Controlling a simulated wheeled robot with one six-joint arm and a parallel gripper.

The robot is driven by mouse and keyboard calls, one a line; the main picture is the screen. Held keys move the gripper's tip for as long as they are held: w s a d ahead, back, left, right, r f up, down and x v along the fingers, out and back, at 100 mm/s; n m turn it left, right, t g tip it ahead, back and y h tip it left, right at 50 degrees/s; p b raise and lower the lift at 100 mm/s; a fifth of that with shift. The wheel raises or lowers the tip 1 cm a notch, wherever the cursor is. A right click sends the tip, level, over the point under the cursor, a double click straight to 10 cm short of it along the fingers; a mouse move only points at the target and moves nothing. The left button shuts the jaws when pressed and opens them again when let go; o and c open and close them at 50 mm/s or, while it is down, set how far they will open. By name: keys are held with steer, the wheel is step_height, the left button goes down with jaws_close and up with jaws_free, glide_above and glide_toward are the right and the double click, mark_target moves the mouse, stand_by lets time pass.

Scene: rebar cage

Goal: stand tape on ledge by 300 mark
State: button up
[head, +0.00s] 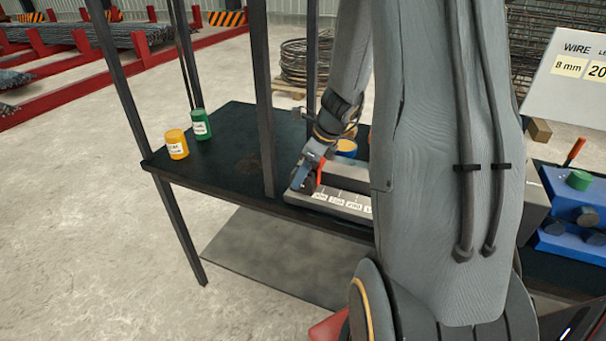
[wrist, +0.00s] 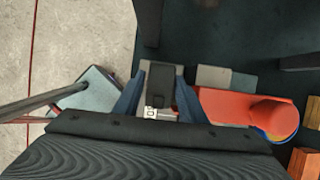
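The grey ledge (head: 343,203) stands along the table's near edge in the head view, with a row of white number labels on its front; the numbers are too small to read surely. My gripper (head: 308,176) is low at the ledge's left end. In the wrist view my gripper's blue fingers (wrist: 160,93) flank a small grey and black thing (wrist: 161,90), which looks like the tape and seems to touch both fingers. A white label shows at its lower edge. The tape's underside is hidden, so I cannot tell whether it touches the ledge.
A red-orange thing with a round knob (wrist: 235,103) lies close right of my gripper. A yellow can (head: 176,144) and a green can (head: 200,125) stand on the dark table (head: 235,150). A dark upright post (head: 264,100) rises left of my gripper. A blue holder (head: 570,220) stands far right.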

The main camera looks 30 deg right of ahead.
steer(key=shift+d+r, duration=0.1)
steer(key=shift+r, duration=0.5)
steer(key=b+v, duration=0.1)
steer(key=v, duration=0.9)
steer(key=s+a+f+n+h, duration=0.1)
steer(key=s+a+n, duration=0.3)
steer(key=n, duration=0.5)
steer(key=s+a+f+n+g+h, duration=0.1)
steer(key=s+a+f+n, duration=0.1)
steer(key=s+a+n, duration=0.2)
steer(key=s+a+f+n, duration=0.1)
steer(key=s+a+n, duration=0.3)
steer(key=a+n, duration=0.5)
steer(key=n, duration=0.6)
steer(key=shift+a+f+g+h, duration=0.3)
steer(key=shift+g+h, duration=0.1)
steer(key=shift+s, duration=0.1)
steer(key=shift+f+b, duration=0.7)
steer(key=shift+f, duration=0.05)
